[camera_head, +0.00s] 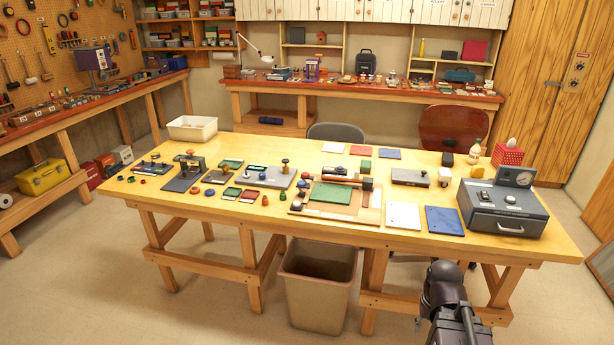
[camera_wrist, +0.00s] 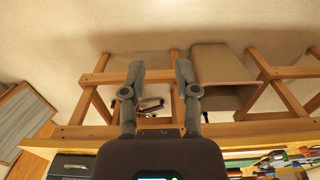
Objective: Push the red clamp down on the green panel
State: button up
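A green panel (camera_head: 331,193) lies flat on a wooden board (camera_head: 347,212) near the front middle of the long table in the head view. Small red and dark parts sit around the board. My arm is in front of the table at lower right, away from the panel.
The yellow tabletop (camera_head: 250,207) holds many small tools and panels. The front floor is clear.

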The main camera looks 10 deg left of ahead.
aim_at(305, 175)
jog(key=k, duration=0.65)
jog(key=u, duration=0.65)
jog(key=i, duration=1.75)
jog(key=z, duration=0.6)
